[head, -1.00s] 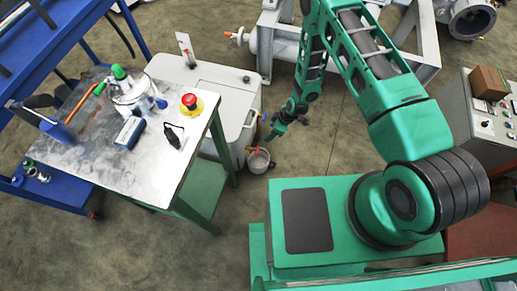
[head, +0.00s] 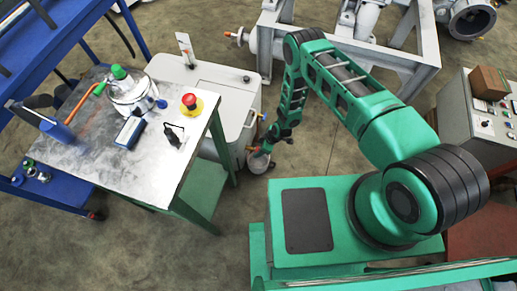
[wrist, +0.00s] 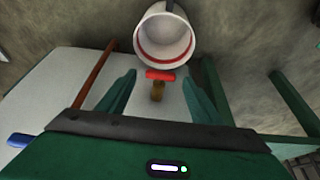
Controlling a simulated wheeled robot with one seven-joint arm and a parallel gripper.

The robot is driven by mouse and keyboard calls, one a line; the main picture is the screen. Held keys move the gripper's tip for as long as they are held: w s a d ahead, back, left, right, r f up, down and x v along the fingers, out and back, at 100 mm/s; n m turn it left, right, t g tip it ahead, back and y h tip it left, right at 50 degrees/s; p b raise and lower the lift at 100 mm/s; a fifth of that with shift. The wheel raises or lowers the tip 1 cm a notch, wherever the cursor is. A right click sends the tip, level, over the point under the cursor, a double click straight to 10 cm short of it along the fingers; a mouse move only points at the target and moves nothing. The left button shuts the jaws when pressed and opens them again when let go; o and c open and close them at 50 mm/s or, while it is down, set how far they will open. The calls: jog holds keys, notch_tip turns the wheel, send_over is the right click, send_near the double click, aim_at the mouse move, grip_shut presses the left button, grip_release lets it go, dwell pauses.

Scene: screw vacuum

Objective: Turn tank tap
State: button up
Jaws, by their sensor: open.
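The tank tap has a red handle (wrist: 160,75) and a brass-coloured body (wrist: 157,93) in the wrist view. It sticks out low from the side of the pale grey tank (head: 225,85). In the head view the red handle (head: 250,148) is small, just above the bucket. My gripper (wrist: 160,82) is open, with its two green fingers on either side of the tap. I cannot tell whether either finger touches it. In the head view my gripper (head: 267,147) is beside the tap, small and partly merged with the arm.
A white bucket (wrist: 150,30) with a red inner ring stands below the tap; it also shows in the head view (head: 257,163). A second tap (head: 262,117) is higher on the tank. A metal-topped table (head: 90,165) stands left. Open floor (head: 215,255) lies in front.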

jog(key=shift+w+a+f, duration=0.1)
jog(key=shift+a+f, duration=0.15)
jog(key=shift+f, duration=0.3)
jog(key=c, duration=1.1)
jog(key=shift+o, duration=0.2)
jog(key=shift+s+a+n+t+h, duration=0.15)
jog(key=shift+s+n+t+h, duration=0.2)
jog(key=shift+t, duration=0.65)
jog(key=shift+s+a+f+n+t+h, duration=0.15)
jog(key=shift+t+h, duration=0.15)
jog(key=shift+t, duration=0.4)
jog(key=shift+s+d+r+n+t+h, duration=0.1)
jog(key=shift+t+h, duration=0.15)
jog(key=shift+t, duration=0.75)
